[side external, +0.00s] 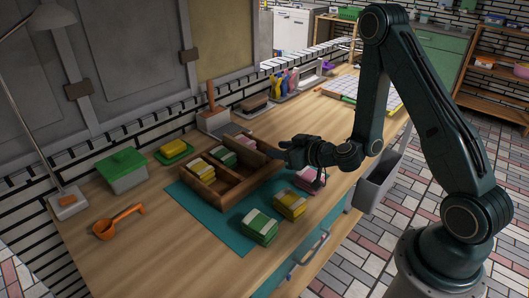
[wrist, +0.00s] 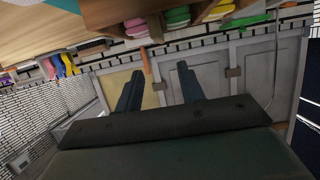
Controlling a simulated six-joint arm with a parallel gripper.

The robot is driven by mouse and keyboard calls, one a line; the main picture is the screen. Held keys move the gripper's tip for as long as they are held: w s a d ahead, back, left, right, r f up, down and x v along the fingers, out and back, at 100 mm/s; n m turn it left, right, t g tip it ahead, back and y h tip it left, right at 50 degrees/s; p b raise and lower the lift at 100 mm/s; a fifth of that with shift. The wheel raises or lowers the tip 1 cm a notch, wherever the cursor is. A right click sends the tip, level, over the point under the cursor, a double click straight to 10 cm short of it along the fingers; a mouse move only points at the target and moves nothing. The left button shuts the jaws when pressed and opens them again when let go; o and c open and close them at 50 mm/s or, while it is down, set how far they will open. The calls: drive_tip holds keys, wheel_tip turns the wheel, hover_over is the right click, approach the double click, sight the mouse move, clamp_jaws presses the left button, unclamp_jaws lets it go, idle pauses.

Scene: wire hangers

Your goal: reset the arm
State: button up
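My gripper (side external: 285,152) is at the right end of the wooden divided box (side external: 238,197) in the side view, with the arm reaching in from the right. In the wrist view my gripper's two fingers (wrist: 160,78) stand apart with nothing between them. They point toward the grey wall panels. Striped yellow (side external: 200,168), green (side external: 224,156) and pink (side external: 247,143) blocks lie in the box's compartments. The box and some blocks show upside down along the top of the wrist view.
A pink block (side external: 308,180), a yellow block (side external: 290,203) and a green block (side external: 260,226) lie outside the box around the teal mat (side external: 200,212). A green-lidded container (side external: 124,172), orange scoop (side external: 118,222) and lamp stand left. A grey bin (side external: 378,185) hangs at the counter's right edge.

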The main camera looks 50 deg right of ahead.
drive_tip(key=shift+a+r, duration=0.1)
drive_tip(key=s+a+r+n+g+y, duration=0.2)
drive_tip(key=s+a+r+n+y, duration=0.1)
drive_tip(key=a+r, duration=0.3)
drive_tip(key=s+a+r+n+g+y, duration=0.2)
drive_tip(key=s+a+r+n+y, duration=0.15)
drive_tip(key=a+r, duration=0.2)
drive_tip(key=s+d+r+m+g+h, duration=0.1)
drive_tip(key=s+d+r+m+h, duration=0.1)
drive_tip(key=s, duration=0.4)
drive_tip(key=s+d+r+m+g+h, duration=0.2)
drive_tip(key=s+r, duration=0.1)
drive_tip(key=s, duration=0.4)
drive_tip(key=s+d+r+m+g+h, duration=0.1)
drive_tip(key=s+d+r+m+h, duration=0.1)
drive_tip(key=s, duration=0.5)
drive_tip(key=shift+s+d+r, duration=0.25)
drive_tip(key=shift+d+r, duration=0.25)
drive_tip(key=shift+r, duration=0.05)
drive_tip(key=shift+m+h, duration=0.25)
idle(1.9)
